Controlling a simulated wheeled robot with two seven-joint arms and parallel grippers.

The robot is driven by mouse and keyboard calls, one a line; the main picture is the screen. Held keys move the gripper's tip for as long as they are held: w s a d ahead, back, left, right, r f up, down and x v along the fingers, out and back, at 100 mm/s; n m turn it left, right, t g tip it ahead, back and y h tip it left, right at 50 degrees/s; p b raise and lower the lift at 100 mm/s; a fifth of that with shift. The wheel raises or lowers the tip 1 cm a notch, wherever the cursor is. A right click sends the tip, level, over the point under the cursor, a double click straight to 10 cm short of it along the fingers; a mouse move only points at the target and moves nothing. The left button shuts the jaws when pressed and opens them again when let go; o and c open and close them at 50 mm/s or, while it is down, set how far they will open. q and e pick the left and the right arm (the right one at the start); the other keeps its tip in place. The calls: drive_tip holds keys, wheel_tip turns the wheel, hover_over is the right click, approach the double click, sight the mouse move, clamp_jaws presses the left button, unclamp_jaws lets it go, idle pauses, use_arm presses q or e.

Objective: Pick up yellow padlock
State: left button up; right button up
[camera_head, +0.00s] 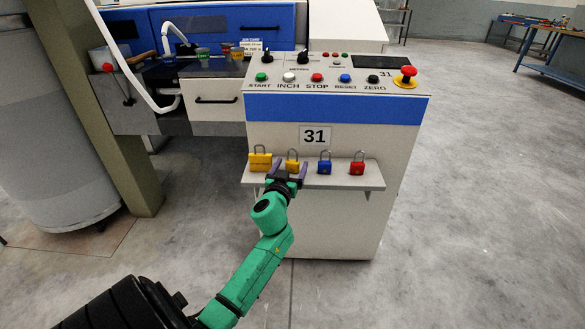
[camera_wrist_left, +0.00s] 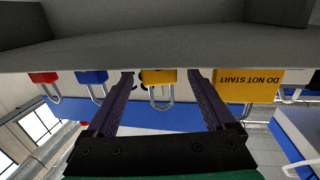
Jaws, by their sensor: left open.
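A small yellow padlock (camera_head: 292,166) stands upright on the shelf of the machine cabinet, between a larger yellow block with a shackle (camera_head: 260,162) and a blue padlock (camera_head: 325,167). My left gripper (camera_head: 289,172) is open at the shelf's front edge, with one finger on either side of the small yellow padlock. In the left wrist view, which is upside down, this padlock (camera_wrist_left: 158,77) shows between the two open fingers (camera_wrist_left: 161,84), with a gap on both sides. The larger yellow block (camera_wrist_left: 248,86) reads "DO NOT START" and sits outside the fingers. My right gripper is not in view.
A red padlock (camera_head: 357,168) stands at the right on the same shelf (camera_head: 318,181). The cabinet (camera_head: 318,225) carries a "31" plate and, above, a button panel with a red emergency knob (camera_head: 406,78). Open floor (camera_head: 480,200) lies to the right.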

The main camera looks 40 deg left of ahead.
use_arm(q)
drive_tip(key=shift+x, duration=1)
drive_tip(key=shift+d, duration=0.1)
drive_tip(key=shift+c, duration=0.6)
clamp_jaws()
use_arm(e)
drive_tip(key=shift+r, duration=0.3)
use_arm(q)
drive_tip(key=shift+r, duration=0.2)
wheel_tip(320, 180, up, 9)
drive_tip(key=p, duration=0.5)
drive_tip(key=shift+r, duration=0.2)
wheel_tip(320, 180, up, 10)
drive_tip(key=p, duration=0.3)
drive_tip(key=shift+p, duration=0.3)
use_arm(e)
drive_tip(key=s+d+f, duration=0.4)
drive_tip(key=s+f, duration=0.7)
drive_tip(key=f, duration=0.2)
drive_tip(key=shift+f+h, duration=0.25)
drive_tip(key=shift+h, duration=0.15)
